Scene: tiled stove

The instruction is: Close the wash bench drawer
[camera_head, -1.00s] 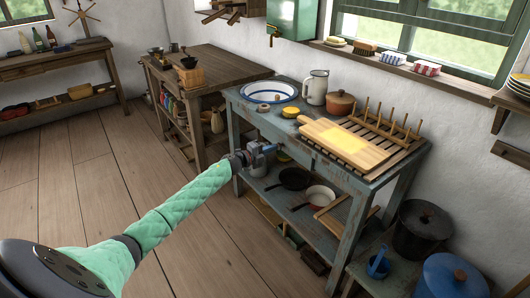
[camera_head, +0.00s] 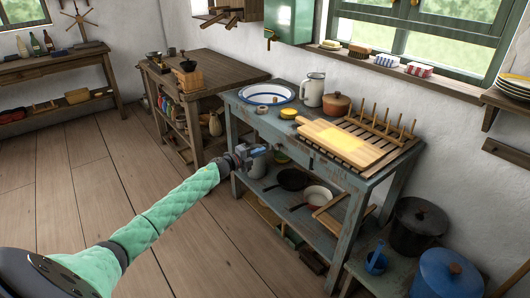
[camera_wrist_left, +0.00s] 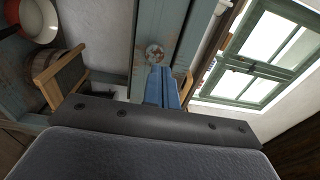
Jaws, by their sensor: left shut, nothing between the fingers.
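The blue-grey wash bench (camera_head: 347,196) stands against the wall. Its drawer front (camera_head: 290,147) faces my left gripper (camera_head: 267,149); I cannot tell from the head view whether the drawer stands out or is flush. In the left wrist view a round worn knob (camera_wrist_left: 154,51) shows on the blue-grey front. My left gripper's blue fingers (camera_wrist_left: 162,80) are shut and empty, pointing toward the front just below the knob in the picture. I cannot tell if they touch it. My right gripper is not in view.
A basin (camera_head: 267,94), a jug (camera_head: 315,89), a brown pot (camera_head: 337,104) and a cutting board (camera_head: 340,142) are on the bench top. Pans (camera_head: 293,179) sit on its lower shelf. A wooden table (camera_head: 215,70) stands to the left. The floor (camera_head: 95,195) in front is clear.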

